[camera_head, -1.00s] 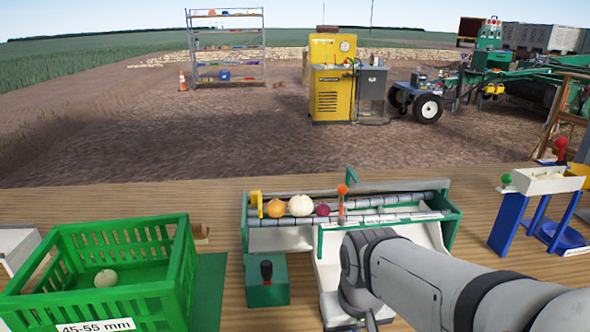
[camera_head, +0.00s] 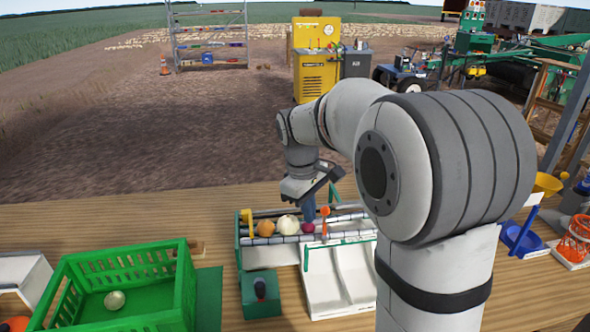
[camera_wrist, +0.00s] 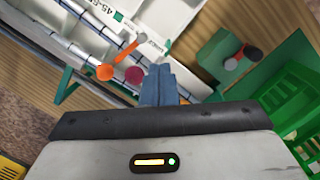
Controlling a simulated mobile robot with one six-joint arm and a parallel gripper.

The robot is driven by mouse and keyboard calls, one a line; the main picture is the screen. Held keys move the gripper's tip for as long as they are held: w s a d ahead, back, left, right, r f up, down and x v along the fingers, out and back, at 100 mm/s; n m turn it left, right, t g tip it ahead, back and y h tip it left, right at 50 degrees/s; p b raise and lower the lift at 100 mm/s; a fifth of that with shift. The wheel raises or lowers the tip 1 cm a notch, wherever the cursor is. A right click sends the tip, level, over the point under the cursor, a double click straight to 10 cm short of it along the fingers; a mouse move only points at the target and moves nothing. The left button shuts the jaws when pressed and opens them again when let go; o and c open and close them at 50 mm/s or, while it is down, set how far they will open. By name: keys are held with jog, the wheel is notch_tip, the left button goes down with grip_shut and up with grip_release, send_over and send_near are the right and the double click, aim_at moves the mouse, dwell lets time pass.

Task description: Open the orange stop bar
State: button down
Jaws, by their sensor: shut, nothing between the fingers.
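In the wrist view the gripper (camera_wrist: 158,72) is apart from the knob. A red onion (camera_head: 308,227), a white onion (camera_head: 288,225) and a yellow onion (camera_head: 265,228) sit in the trough left of the bar.
A green box with a dark knob (camera_head: 260,290) stands front left of the trough. White chutes (camera_head: 340,280) slope forward in front. A green crate (camera_head: 150,301) holding a pale onion (camera_head: 114,300) is at left. Blue stands (camera_head: 522,238) are at right.

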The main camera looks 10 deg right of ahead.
aim_at(325, 219)
jog(key=w+a+r+n+g+h+p, duration=0.1)
jog(key=w+r+n+p, duration=0.15)
jog(key=w, duration=0.25)
jog(key=w+a+r+n+p, duration=0.2)
jog(key=w+p, duration=0.1)
jog(key=w, duration=0.3)
jog(key=x, duration=0.3)
jog(key=p+x, duration=0.1)
jog(key=x, duration=0.5)
jog(key=shift+s+d, duration=0.15)
jog(key=shift+s, duration=0.15)
jog(key=d, duration=0.1)
jog(key=s+d+p, duration=0.1)
jog(key=d, duration=0.1)
jog(key=shift+s+r, duration=0.2)
jog(key=shift+r, duration=0.05)
jog(key=shift+s+d, duration=0.15)
jog(key=shift+d, duration=0.15)
jog(key=shift+a, duration=0.2)
jog(key=shift+d, duration=0.4)
jog(key=shift+m, duration=0.35)
